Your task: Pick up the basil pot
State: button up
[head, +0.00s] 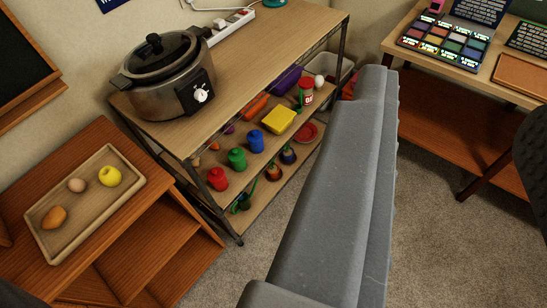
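I cannot make out a basil pot for certain. Two small dark items with coloured bands, one at the front (273,172) and one behind it (288,155), stand on the lower shelf of the metal-framed rack; they are too small to identify. A green item (242,202) lies at the left end of that low shelf. The fingertips of my gripper do not show. A large grey part of my arm crosses the centre right of the view and hides what is behind it.
The rack (285,40) carries a slow cooker (167,75) on top. A wooden tray (110,205) is at left, a desk (450,65) at right. Carpet (430,230) is open.

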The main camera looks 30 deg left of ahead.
aim_at(274, 173)
jog(key=u, duration=0.05)
jog(key=i, duration=1.05)
jog(key=u, duration=0.1)
